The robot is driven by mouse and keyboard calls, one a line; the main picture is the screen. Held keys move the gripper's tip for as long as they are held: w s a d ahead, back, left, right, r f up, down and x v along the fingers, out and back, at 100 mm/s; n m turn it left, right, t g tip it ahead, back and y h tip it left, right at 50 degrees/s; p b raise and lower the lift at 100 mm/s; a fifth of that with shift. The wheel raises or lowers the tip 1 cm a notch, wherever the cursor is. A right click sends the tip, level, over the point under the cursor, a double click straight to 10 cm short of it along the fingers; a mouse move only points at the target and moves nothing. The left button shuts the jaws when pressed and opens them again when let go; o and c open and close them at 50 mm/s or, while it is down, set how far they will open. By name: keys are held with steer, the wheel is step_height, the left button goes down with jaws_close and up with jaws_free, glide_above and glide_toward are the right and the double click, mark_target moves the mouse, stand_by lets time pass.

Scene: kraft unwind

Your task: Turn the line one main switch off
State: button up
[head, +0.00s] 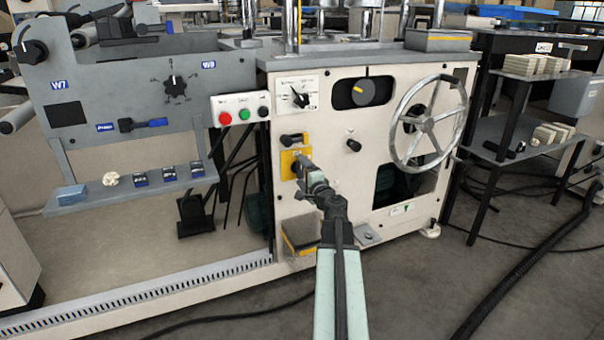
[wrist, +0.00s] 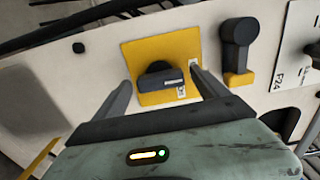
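A yellow square plate with a dark rotary switch (wrist: 158,76) sits on the cream machine front. In the head view the yellow plate (head: 288,166) is partly covered by my gripper (head: 303,166). In the wrist view my gripper (wrist: 161,80) is open, with one finger on each side of the switch knob. The knob lies between the fingers, and I see gaps on both sides, so they are not closed on it. A small label is on the knob, too small to read. I cannot tell for sure that this is the line one main switch.
A dark lever handle (wrist: 238,45) is just beside the yellow plate; it also shows in the head view (head: 292,139). A box with red, green and black buttons (head: 240,109), a white dial (head: 299,97) and a large handwheel (head: 428,122) are nearby.

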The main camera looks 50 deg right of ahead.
steer(key=shift+s, duration=0.15)
steer(key=v, duration=0.7)
steer(key=shift+s+a, duration=0.15)
steer(key=shift+s, duration=0.1)
